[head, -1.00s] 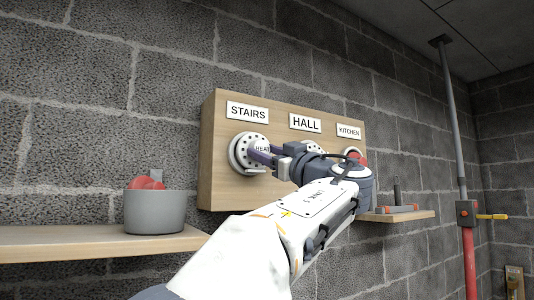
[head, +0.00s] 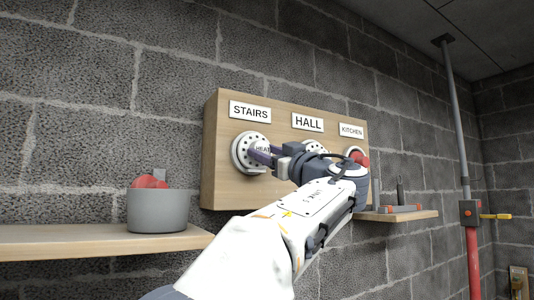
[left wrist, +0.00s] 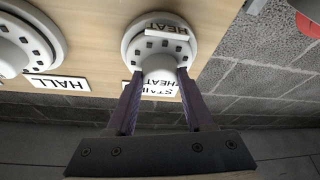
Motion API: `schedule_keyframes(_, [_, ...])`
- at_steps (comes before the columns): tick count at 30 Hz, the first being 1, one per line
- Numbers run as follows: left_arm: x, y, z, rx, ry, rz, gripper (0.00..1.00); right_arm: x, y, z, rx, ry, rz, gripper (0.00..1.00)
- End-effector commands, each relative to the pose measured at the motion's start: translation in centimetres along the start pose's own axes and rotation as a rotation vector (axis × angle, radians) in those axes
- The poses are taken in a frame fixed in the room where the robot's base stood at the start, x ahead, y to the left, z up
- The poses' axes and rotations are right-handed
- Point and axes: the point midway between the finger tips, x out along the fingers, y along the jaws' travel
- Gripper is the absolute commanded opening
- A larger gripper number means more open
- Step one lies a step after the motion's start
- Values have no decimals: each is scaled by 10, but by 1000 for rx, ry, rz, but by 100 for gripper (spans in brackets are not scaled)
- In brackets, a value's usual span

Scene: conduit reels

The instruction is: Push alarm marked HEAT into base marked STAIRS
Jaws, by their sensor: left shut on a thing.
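The alarm marked HEAT (head: 239,153) is a white round disc with dark slots, at the place under the STAIRS sign (head: 249,112) on the wooden board. It also shows in the left wrist view (left wrist: 133,48), where its label is upside down. My left gripper (left wrist: 160,76) is shut on the alarm's raised middle, one purple finger on each side. In the head view the left gripper (head: 262,156) reaches it from the right. The base marked STAIRS is hidden behind the alarm, so I cannot tell whether a gap is left. My right gripper is not in view.
A white unit sits under the HALL sign (head: 308,122), partly behind my arm. A red part (head: 358,157) shows under the KITCHEN sign (head: 351,131). A grey pot (head: 155,212) holding red things stands on the left shelf (head: 60,241). Another shelf (head: 420,214) is right.

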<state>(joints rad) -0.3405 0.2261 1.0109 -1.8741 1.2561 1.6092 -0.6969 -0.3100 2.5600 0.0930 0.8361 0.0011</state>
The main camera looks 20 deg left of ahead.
Motion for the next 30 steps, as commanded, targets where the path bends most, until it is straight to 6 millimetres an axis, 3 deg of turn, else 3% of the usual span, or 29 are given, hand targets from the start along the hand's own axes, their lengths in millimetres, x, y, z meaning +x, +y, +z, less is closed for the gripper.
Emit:
schedule_keyframes(11, [1, 0, 0, 0, 1, -1, 0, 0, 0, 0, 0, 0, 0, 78])
schedule_keyframes(12, [1, 0, 0, 0, 1, -1, 68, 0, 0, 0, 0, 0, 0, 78])
schedule_keyframes(14, [1, 0, 0, 0, 1, -1, 87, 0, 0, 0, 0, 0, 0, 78])
schedule_keyframes(20, [1, 0, 0, 0, 1, 0, 87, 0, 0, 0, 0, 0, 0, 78])
schedule_keyframes(22, [1, 0, 0, 0, 0, 0, 100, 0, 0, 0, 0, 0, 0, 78])
schedule_keyframes(30, [1, 0, 0, 0, 0, 0, 100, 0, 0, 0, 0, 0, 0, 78])
